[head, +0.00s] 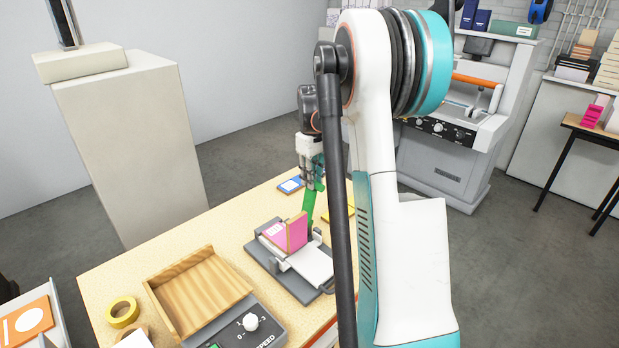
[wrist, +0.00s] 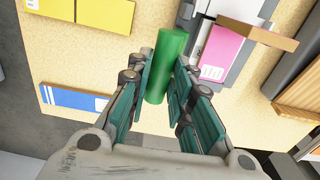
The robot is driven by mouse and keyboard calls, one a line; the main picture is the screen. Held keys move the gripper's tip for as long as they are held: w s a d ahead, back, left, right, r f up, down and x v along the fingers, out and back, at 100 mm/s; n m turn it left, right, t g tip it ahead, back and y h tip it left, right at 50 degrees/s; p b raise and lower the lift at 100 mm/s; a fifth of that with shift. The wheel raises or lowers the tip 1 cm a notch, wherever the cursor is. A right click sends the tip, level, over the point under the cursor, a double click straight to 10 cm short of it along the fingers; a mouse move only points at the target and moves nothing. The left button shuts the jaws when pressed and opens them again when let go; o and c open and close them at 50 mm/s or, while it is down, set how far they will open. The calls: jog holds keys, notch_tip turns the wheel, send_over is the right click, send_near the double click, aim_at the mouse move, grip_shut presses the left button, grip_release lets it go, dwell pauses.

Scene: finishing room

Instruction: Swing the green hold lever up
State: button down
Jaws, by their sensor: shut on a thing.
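The green hold lever (head: 309,205) stands roughly upright at the back of a small grey fixture (head: 302,289) on the table. My gripper (head: 313,180) is at the lever's upper part. In the wrist view the lever (wrist: 165,67) lies between the teal finger pads of my gripper (wrist: 161,88), which are shut on it.
A wooden tray (head: 243,291), yellow tape roll (head: 123,312) and speed control box (head: 270,338) are at the table's front left. A blue card (head: 291,184) lies behind the lever. Yellow pieces (wrist: 105,14) lie nearby. A grey machine (head: 445,150) stands beyond.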

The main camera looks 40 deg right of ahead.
jog(key=shift+s+d+f, duration=0.1)
jog(key=shift+d, duration=0.6)
jog(key=c, duration=1.8)
grip_release()
jog(key=o, duration=0.4)
jog(key=shift+d+f, duration=0.15)
jog(key=shift+d, duration=0.15)
jog(key=shift+c, duration=0.2)
jog(key=shift+d, duration=0.1)
notch_tip(320, 180, up, 12)
jog(key=shift+a, duration=0.35)
